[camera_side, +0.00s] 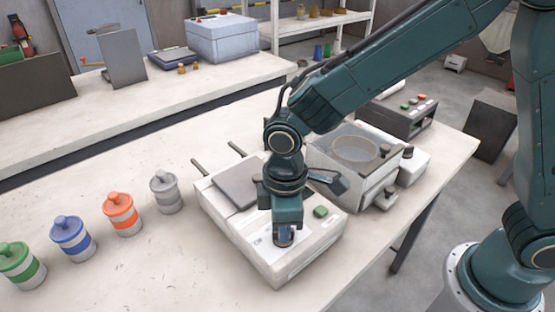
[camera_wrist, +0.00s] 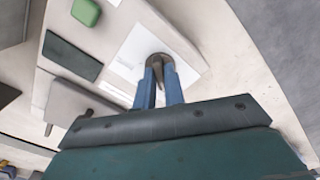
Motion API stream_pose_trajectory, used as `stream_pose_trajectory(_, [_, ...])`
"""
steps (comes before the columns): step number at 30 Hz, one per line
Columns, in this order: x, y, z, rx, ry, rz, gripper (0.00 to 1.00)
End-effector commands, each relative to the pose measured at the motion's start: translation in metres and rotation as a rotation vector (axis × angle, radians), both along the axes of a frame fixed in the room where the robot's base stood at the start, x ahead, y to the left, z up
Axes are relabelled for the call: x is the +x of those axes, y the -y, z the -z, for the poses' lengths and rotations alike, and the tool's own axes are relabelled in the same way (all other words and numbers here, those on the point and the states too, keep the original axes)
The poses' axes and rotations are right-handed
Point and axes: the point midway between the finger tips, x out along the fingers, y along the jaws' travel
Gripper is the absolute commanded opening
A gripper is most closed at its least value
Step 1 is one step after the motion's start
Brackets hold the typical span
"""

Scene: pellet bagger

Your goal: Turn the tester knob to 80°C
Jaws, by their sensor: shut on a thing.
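The tester is a white box (camera_side: 285,262) on the bench, with a grey plate (camera_side: 238,186) and a green button (camera_side: 320,211) on its top. In the wrist view the green button (camera_wrist: 86,12) is at the upper left. My gripper (camera_side: 283,232) points down over the front part of the tester. In the wrist view my gripper's blue fingers (camera_wrist: 163,82) are shut on the dark round knob (camera_wrist: 157,65), which sits on a white label panel (camera_wrist: 135,47). The dial markings are too small to read, so I cannot tell the setting.
Several lidded jars stand left of the tester, with grey (camera_side: 166,192), orange (camera_side: 122,214), blue (camera_side: 71,238) and green (camera_side: 20,264) bands. A machine with a round bowl (camera_side: 355,150) stands close on the right. The bench front is clear.

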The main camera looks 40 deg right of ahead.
Motion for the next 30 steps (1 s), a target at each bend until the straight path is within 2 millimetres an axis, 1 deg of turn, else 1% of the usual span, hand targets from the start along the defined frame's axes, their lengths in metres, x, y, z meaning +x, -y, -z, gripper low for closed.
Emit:
stream_pose_trajectory(8, [-0.0001, -0.0003, -0.0006, 0.001, 0.001, 0.207, 0.0])
stream_pose_trajectory(21, [-0.0002, -0.0009, -0.0009, 0.001, 0.001, 0.619, 0.0])
stream_pose_trajectory(30, [-0.0002, -0.0012, -0.001, 0.001, 0.001, 0.833, 0.0])
